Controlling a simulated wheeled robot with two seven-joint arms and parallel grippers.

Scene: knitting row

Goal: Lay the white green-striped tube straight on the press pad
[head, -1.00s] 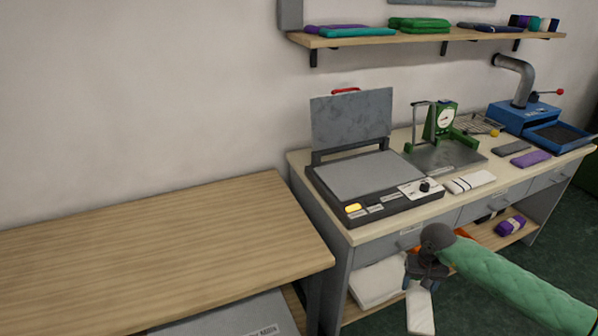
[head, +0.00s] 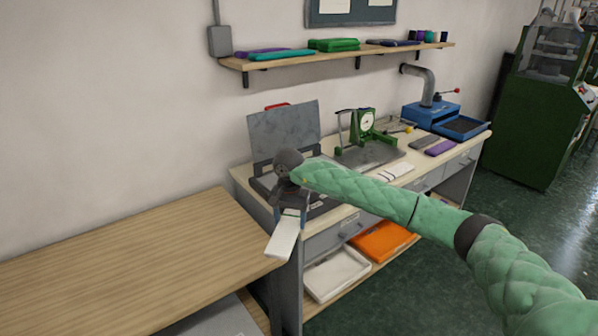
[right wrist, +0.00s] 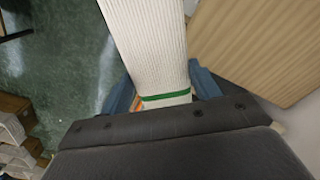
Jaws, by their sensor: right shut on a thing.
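My right gripper (head: 291,208) is shut on the white tube (head: 283,240), which hangs down and tilts to the left in front of the bench's left end. In the right wrist view the tube (right wrist: 148,40) is white, ribbed fabric with a green stripe close to the jaws (right wrist: 165,95). The press stands on the bench with its grey lid (head: 285,135) raised. My right gripper and arm cover most of its pad in the head view. The tube is apart from the press, in front of it. My left gripper is not in view.
A bare wooden table (head: 130,255) stands at the left. On the bench (head: 450,148) are a green dial gauge (head: 364,124), a folded white piece (head: 396,171) and a blue machine (head: 432,113). A white tray (head: 337,274) and an orange tray (head: 384,241) lie on the lower shelf.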

